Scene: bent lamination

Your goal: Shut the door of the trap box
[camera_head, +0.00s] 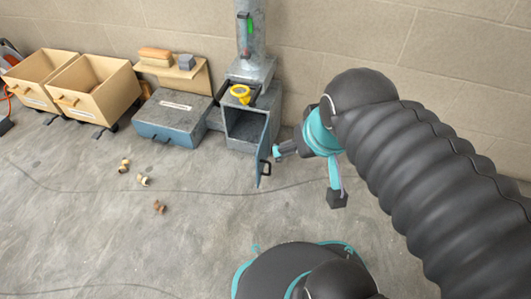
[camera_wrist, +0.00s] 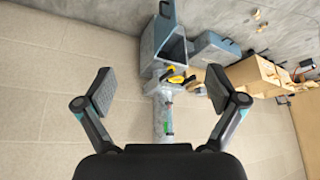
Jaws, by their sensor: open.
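The trap box (camera_head: 232,146) is a grey-blue metal box on the floor by the wall, at the foot of a metal duct. Its front opening shows an empty dark inside. Its door (camera_head: 262,152) stands open, swung out from the right side, with a dark handle (camera_head: 265,168) on its outer face. My gripper (camera_head: 276,152) is just right of the door in the head view; whether it touches cannot be told. In the wrist view my gripper (camera_wrist: 160,88) has its fingers wide apart with nothing between the pads. The trap box (camera_wrist: 150,42) and door (camera_wrist: 165,28) show beyond them.
A yellow round object (camera_head: 240,92) sits on top of the box. A low blue case (camera_head: 168,122) stands left of it, then tan bins (camera_head: 100,92). Small brass fittings (camera_head: 143,180) and a thin cable lie on the floor. The floor in front is mostly clear.

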